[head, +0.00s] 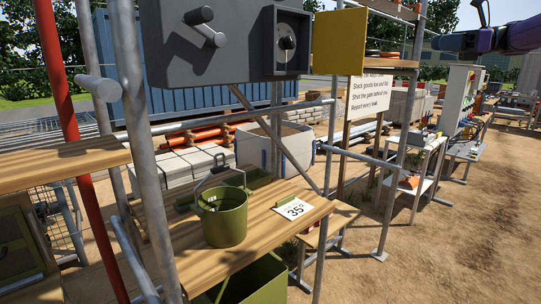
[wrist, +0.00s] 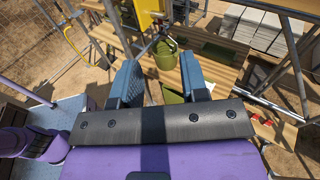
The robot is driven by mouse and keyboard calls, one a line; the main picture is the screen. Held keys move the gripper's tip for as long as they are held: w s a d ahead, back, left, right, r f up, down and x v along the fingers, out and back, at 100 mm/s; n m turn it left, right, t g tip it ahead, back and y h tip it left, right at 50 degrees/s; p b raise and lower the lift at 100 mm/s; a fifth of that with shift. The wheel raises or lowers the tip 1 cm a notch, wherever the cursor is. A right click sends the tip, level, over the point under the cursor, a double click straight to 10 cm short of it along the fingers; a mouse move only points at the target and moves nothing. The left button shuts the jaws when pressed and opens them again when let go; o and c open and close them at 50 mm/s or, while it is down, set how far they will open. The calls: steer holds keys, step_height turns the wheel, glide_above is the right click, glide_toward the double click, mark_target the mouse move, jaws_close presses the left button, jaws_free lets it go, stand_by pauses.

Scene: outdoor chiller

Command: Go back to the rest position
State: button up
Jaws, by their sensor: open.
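My gripper (wrist: 158,70) shows in the wrist view with its two blue-grey fingers apart and nothing between them. It is up in the air, pointing down toward a wooden shelf. Beyond the fingertips, a green bucket (wrist: 166,54) stands on that shelf, apart from the fingers. In the head view, purple parts of my arm show at the upper right edge; the fingers are out of that view. The green bucket (head: 223,216) stands upright on the wooden shelf (head: 270,222) beside a white card reading 35° (head: 294,208).
A grey box with a lever (head: 205,28) and a yellow panel (head: 339,42) hang above the shelf. Metal scaffold poles (head: 140,130) and a red pole (head: 68,120) stand nearby. Bare sandy ground (head: 440,240) lies open at right.

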steer(key=s+a+f+n+h, duration=0.3)
steer(key=s+a+f+h, duration=0.1)
steer(key=s+a, duration=0.45)
steer(key=s+a+f+n+h, duration=0.3)
steer(key=s+a+n+h, duration=0.1)
steer(key=s+a, duration=0.45)
steer(key=s+d+f+n+t+h, duration=0.1)
steer(key=s+f+n+h, duration=0.3)
steer(key=s, duration=0.8)
steer(key=s+d+f+n+h, duration=0.1)
steer(key=s+f+n+h, duration=0.3)
steer(key=s+f+n, duration=0.4)
steer(key=s+f, duration=0.4)
steer(key=shift+s+d+f+n+t, duration=0.2)
steer(key=shift+s+f+n+t, duration=0.2)
